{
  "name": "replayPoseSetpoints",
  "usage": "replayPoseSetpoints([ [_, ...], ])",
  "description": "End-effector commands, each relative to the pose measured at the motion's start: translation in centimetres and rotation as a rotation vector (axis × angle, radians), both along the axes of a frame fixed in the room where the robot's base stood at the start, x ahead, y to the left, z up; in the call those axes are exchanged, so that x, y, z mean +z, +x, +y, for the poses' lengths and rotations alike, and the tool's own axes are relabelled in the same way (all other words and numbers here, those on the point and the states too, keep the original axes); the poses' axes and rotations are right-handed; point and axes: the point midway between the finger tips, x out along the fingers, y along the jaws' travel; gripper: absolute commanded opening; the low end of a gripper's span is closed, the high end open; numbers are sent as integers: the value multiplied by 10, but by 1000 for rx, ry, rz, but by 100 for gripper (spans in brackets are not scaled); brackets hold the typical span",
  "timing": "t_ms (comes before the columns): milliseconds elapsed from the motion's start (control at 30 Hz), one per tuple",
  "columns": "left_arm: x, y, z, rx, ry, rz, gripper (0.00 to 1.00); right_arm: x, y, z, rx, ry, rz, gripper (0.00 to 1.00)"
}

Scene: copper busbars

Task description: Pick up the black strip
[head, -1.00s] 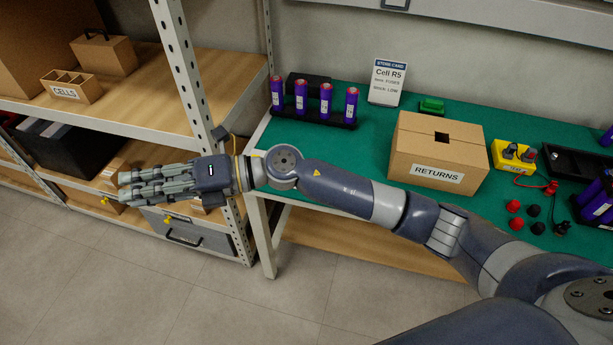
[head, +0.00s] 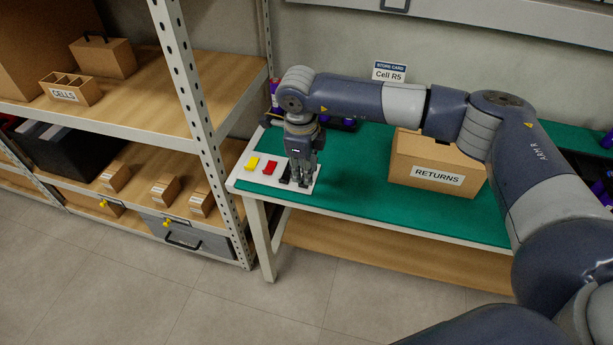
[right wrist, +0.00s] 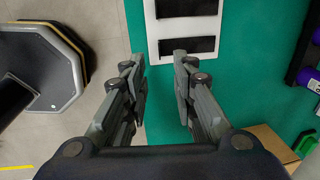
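A white board (head: 259,180) lies at the left end of the green-topped table, bearing a yellow strip (head: 252,163), a red strip (head: 270,167) and a black strip (head: 286,173). In the right wrist view, two black bars (right wrist: 188,8) (right wrist: 195,45) show on the white board (right wrist: 151,28). My right gripper (head: 304,184) points down at the board's right part. In the right wrist view it (right wrist: 159,70) is open, its fingers apart with nothing visible between them; one fingertip overlaps the nearer bar's edge. Contact cannot be told. My left gripper is out of view.
A cardboard RETURNS box (head: 438,160) stands on the green table mat (head: 350,190). Purple cells in a black holder (head: 345,125) stand behind my right wrist. A metal shelf post (head: 190,90) rises left of the table. The mat between board and box is clear.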

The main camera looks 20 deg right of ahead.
Motion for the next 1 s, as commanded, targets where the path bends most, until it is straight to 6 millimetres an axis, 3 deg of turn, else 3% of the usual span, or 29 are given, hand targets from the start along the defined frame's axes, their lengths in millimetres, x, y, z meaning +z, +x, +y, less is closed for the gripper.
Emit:
replayPoseSetpoints([
  [167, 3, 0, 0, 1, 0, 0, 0, -12, 1, -1, 0, 1, 2, 25],
  [500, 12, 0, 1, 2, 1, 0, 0, -56, 5, -6, 0, 3, 2, 25],
  [767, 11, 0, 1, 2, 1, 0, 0, -58, 6, -6, 0, 3, 1, 25],
  [800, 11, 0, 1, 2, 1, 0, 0, -58, 6, -6, 0, 3, 1, 17],
  [1000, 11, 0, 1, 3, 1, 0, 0, -58, 6, -6, 0, 3, 1, 0],
])
